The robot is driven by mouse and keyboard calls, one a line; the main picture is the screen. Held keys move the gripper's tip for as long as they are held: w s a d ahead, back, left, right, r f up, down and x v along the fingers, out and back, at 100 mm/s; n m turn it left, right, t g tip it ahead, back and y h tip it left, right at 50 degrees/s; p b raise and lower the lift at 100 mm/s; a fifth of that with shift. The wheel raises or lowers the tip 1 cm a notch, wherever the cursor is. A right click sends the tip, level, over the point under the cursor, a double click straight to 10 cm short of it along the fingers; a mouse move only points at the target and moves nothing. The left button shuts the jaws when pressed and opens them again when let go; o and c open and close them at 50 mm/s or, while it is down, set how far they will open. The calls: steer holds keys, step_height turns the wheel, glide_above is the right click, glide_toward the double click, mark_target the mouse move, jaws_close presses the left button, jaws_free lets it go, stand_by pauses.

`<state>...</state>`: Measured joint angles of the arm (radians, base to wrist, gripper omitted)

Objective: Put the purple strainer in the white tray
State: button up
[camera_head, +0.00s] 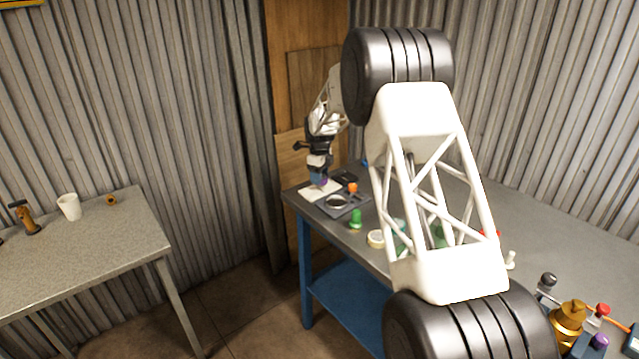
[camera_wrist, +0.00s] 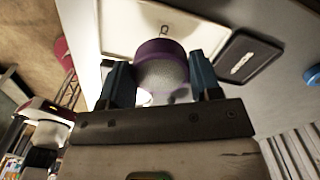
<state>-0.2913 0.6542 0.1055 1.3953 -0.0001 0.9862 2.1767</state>
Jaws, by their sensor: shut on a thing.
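The purple strainer (camera_wrist: 160,68) has a purple rim and a pale mesh bowl. In the wrist view it sits between the blue fingers of my gripper (camera_wrist: 161,82), which is shut on it. The white tray (camera_wrist: 118,22) lies behind and beneath it in that view; I cannot tell whether the strainer touches it. In the head view my gripper (camera_head: 319,172) is at the far left end of the grey workbench, over the white tray (camera_head: 309,193). Only a small bit of purple (camera_head: 322,182) shows there below the fingers.
A black flat case (camera_wrist: 247,52) lies beside the tray. My arm hides much of the bench. A separate table (camera_head: 100,245) at left holds a white cup (camera_head: 69,206).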

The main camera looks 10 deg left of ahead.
steer(key=shift+f, duration=1.65)
steer(key=shift+f, duration=0.1)
steer(key=o, duration=0.9)
steer(key=shift+o, duration=0.2)
step_height(320, 180, up, 12)
steer(key=shift+r, duration=0.1)
